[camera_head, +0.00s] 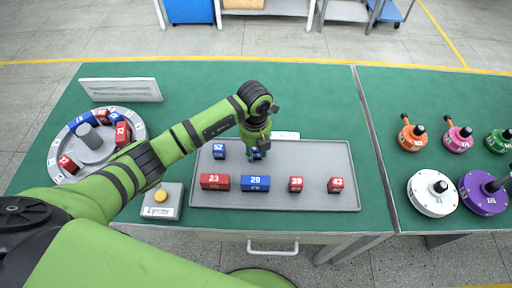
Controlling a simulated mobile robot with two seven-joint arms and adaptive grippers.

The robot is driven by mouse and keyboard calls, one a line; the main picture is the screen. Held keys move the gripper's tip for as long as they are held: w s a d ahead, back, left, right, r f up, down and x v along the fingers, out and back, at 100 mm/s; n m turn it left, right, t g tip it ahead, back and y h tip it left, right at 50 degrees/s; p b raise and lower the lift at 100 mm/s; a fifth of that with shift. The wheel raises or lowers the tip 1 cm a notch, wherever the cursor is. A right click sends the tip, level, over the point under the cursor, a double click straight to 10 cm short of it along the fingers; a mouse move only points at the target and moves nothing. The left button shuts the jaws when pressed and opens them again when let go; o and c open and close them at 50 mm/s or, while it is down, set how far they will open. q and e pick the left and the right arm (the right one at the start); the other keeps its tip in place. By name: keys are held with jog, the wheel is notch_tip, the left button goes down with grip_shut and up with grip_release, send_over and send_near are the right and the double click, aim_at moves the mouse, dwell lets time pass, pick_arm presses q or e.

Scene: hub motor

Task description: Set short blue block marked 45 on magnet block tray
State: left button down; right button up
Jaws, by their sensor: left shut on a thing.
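The grey magnet block tray (318,160) lies on the green table in the middle. My left gripper (257,155) points down over the back part of the tray, left of its centre. It is shut on a small blue block, mostly hidden by the fingers; its number cannot be read. I cannot tell whether that block touches the tray. A short blue block marked 52 (218,151) stands on the tray to the left of the gripper. My right gripper is not in view.
A front row on the tray has red 23 (214,182), blue 29 (255,184), red 39 (295,185) and red 42 (335,185). A round holder (57,142) with several blocks, a white panel (121,90) and an ejector box (162,201) stand left. Motor parts (433,193) stand right.

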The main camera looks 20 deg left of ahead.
pick_arm(q)
jog(key=shift+f, duration=0.1)
jog(key=shift+f, duration=0.1)
jog(key=c, duration=0.9)
grip_release()
jog(key=shift+o, duration=0.2)
jog(key=shift+r, duration=0.2)
notch_tip(320, 180, up, 12)
jog(key=b, duration=0.2)
